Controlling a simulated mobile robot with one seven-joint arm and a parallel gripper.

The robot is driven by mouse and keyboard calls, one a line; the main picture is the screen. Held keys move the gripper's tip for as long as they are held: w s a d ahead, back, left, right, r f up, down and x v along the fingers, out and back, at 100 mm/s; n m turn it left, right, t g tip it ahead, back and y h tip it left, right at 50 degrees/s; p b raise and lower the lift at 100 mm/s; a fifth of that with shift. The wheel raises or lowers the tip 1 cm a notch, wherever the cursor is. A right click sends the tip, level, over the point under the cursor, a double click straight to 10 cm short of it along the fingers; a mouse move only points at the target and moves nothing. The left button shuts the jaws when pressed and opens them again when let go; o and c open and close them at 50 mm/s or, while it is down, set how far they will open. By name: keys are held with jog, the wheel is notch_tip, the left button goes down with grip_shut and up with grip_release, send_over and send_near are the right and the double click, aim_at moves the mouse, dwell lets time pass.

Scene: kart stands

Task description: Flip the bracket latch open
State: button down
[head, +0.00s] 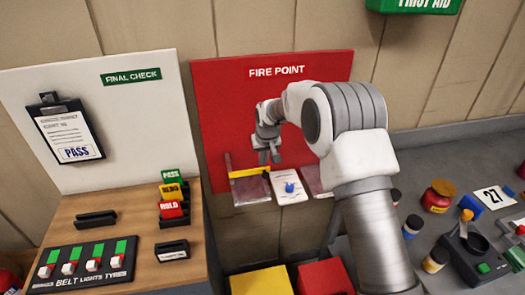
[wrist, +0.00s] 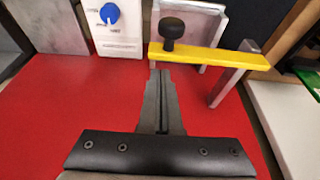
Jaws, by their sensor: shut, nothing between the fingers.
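The bracket latch is a yellow bar (wrist: 225,60) with a black knob (wrist: 171,28) at one end. It lies across a grey metal bracket (wrist: 226,88) on the red FIRE POINT board. In the head view the yellow bar (head: 246,173) is at the board's lower left, level across the bracket. My gripper (wrist: 161,72) is shut and empty, its fingertips at the bar's edge close to the knob end. I cannot tell whether they touch it. In the head view my gripper (head: 269,158) is just above the bar's right end, and the knob is hard to make out there.
A white panel with a blue rotary knob (head: 289,188) is just right of the bracket. Another grey holder (head: 316,180) is beyond it, partly behind my arm. A wooden stand (head: 130,240) with switches is at left, a grey bench (head: 440,205) with jars at right.

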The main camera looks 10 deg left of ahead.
aim_at(266, 170)
jog(key=shift+s+d, duration=0.4)
jog(key=shift+s, duration=0.4)
jog(key=shift+s, duration=0.1)
jog(key=shift+s+d+f+m+h+b, duration=0.1)
jog(key=shift+s+d+m+h+b, duration=0.1)
jog(key=shift+s+m+b, duration=0.3)
jog(key=shift+s+d+f+m+h+b, duration=0.1)
jog(key=shift+s+d+m+b, duration=0.1)
jog(key=shift+s+m+b, duration=0.25)
jog(key=s+a+m+g+h+b, duration=0.1)
jog(key=s+a+m+h, duration=0.1)
jog(key=s+m, duration=0.5)
jog(key=s+a+m+g+h+b, duration=0.1)
jog(key=s+a+m+h, duration=0.1)
jog(key=s+a+m, duration=0.2)
jog(key=shift+s+a+r+m+h, duration=0.15)
jog(key=shift+s+a+m+h, duration=0.15)
jog(key=shift+s+m, duration=2)
jog(key=shift+w+a+m, duration=0.15)
jog(key=shift+w+m, duration=0.5)
jog(key=shift+m, duration=0.1)
